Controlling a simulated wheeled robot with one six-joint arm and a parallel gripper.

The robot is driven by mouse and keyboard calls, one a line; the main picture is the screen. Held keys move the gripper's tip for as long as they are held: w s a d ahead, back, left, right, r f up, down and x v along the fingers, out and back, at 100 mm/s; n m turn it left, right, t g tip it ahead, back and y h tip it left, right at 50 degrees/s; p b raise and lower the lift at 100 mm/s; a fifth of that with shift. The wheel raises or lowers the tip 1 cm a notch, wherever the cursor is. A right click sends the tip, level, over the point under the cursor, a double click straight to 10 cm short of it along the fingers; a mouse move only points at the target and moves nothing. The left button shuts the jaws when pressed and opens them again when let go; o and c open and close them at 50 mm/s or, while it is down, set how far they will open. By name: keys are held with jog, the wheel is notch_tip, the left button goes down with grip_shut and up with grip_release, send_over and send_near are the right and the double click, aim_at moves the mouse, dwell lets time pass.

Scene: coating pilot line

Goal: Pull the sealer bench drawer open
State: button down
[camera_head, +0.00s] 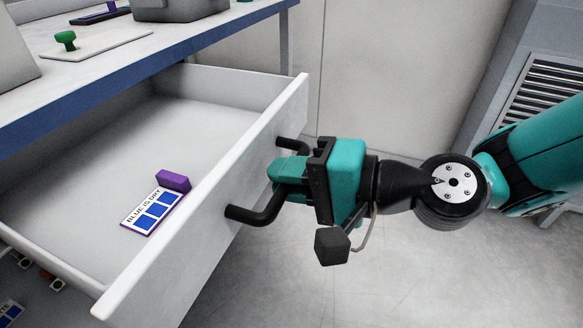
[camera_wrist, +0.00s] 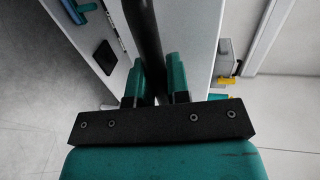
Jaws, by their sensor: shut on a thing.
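The white sealer bench drawer (camera_head: 215,200) stands out from under the blue-edged bench in the head view, with its inside open to sight. Its black bar handle (camera_head: 258,213) is on the front panel. My teal gripper (camera_head: 284,172) is at the handle, shut on its middle part. In the wrist view the black handle bar (camera_wrist: 146,50) runs between the two teal fingers of my gripper (camera_wrist: 158,82). The part of the bar between the fingers is partly hidden in the head view.
In the drawer lie a card reading "BLUE IS DRY" (camera_head: 152,211) and a purple block (camera_head: 173,181). The bench top (camera_head: 150,45) carries a green-knobbed plate (camera_head: 95,46) and grey equipment. A louvred grey cabinet (camera_head: 545,85) stands at right. The floor (camera_head: 420,270) before the drawer is clear.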

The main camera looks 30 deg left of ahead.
jog(key=shift+d, duration=0.15)
jog(key=c, duration=1.1)
grip_release()
jog(key=p+v, duration=0.1)
jog(key=v, duration=1.6)
jog(key=shift+d, duration=0.2)
